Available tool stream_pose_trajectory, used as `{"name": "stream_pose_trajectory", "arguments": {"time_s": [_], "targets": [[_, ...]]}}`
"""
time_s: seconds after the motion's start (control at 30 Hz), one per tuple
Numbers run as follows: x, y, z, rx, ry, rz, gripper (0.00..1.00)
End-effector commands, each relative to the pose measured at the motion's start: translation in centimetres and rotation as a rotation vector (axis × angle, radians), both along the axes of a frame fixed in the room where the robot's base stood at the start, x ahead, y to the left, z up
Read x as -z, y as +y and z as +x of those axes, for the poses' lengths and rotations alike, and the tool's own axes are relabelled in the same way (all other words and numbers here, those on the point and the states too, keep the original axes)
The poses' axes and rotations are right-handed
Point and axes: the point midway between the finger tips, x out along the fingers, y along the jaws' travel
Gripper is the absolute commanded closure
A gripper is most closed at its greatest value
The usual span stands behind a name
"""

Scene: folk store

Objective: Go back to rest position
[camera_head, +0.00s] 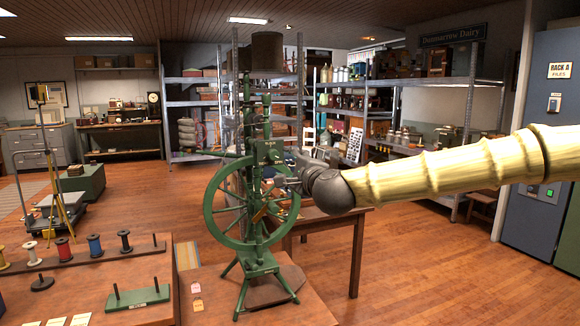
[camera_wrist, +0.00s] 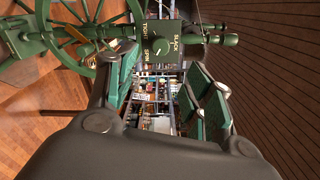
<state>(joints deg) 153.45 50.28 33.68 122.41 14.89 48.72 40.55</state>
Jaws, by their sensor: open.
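My gripper (camera_head: 287,178) reaches in from the right on my pale, ribbed arm and is at the upper right part of a green spinning wheel (camera_head: 194,198). In the wrist view my gripper (camera_wrist: 163,80) has its two green-padded fingers apart, with nothing held between them. The wheel's dark green dial box (camera_wrist: 160,32), marked SLACK, TIGHT and SPIN, lies just beyond the fingertips. The dial box also shows in the head view (camera_head: 268,152). Whether a finger touches the wheel, I cannot tell.
Another wooden table (camera_head: 335,228) is behind my gripper. Blue-grey cabinets (camera_head: 535,170) stand at the right. Wooden floor (camera_head: 430,270) is clear at the lower right.

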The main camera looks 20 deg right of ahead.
Motion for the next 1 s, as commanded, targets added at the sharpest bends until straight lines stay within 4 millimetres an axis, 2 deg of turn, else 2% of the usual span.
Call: {"name": "stream_pose_trajectory", "arguments": {"time_s": [0.23,0.37,0.47,0.67,0.8,0.87,1.0], "targets": [[0.5,0.2,0.1,-0.003,0.007,-0.008,0.48],[3.7,1.4,0.4,-0.020,0.052,-0.066,0.48],[8.4,2.9,0.5,-0.050,0.117,-0.148,0.48],[19.6,5.9,-0.6,-0.134,0.267,-0.345,0.48],[27.3,7.6,-2.7,-0.209,0.369,-0.478,0.48],[30.5,8.1,-3.8,-0.243,0.413,-0.535,0.48],[37.8,9.2,-7.3,-0.335,0.511,-0.664,0.48]]}}
